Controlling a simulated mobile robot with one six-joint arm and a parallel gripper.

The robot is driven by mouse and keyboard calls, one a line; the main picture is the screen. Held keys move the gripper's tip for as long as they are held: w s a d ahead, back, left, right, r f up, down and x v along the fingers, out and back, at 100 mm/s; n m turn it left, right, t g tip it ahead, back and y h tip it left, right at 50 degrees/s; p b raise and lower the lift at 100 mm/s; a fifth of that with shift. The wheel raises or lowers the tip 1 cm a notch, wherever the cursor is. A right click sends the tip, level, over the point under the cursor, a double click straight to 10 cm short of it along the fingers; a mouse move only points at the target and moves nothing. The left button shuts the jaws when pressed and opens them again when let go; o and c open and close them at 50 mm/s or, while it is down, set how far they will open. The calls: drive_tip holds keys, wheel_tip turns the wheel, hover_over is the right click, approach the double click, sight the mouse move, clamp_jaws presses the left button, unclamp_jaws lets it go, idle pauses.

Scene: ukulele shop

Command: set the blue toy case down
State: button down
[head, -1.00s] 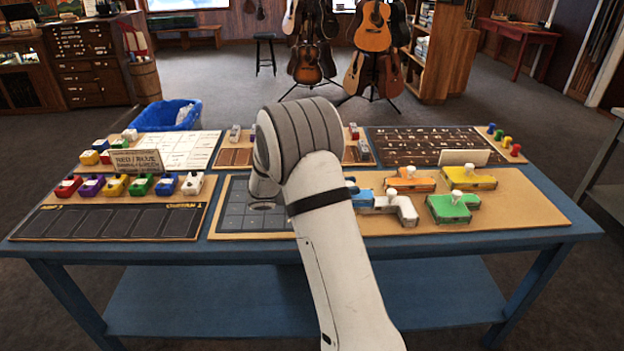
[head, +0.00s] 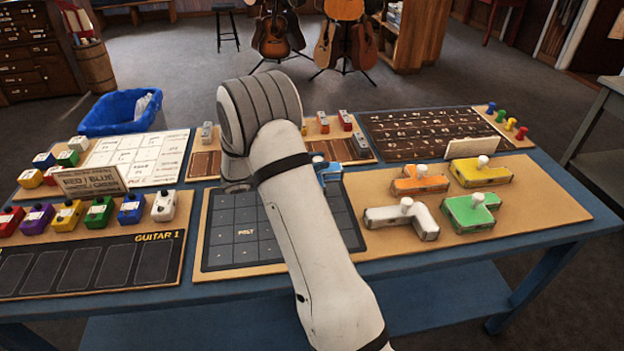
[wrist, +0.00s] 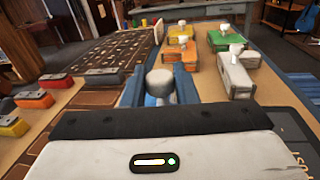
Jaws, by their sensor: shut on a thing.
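The blue toy case (head: 331,177) shows only in part in the head view, behind my arm, by the upper right corner of the dark gridded board (head: 232,247). In the wrist view my gripper (wrist: 159,84) is shut on the case's pale round knob, with a blue finger on each side. Light blue of the case (wrist: 151,101) shows just below the knob; the rest is hidden by the gripper body. I cannot tell whether the case touches anything below it. Much of the grid's right side is hidden by my arm.
White (head: 402,217), green (head: 471,212), orange (head: 419,180) and yellow (head: 481,171) cases stand on the tan board at right. Coloured pedals and a sign card (head: 92,184) stand at left. Small blocks line the back. The visible grid cells are empty.

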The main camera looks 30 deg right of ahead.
drive_tip(key=f, duration=0.5)
drive_tip(key=shift+a, duration=0.2)
drive_tip(key=c, duration=1.1)
unclamp_jaws()
drive_tip(key=shift+c, duration=0.2)
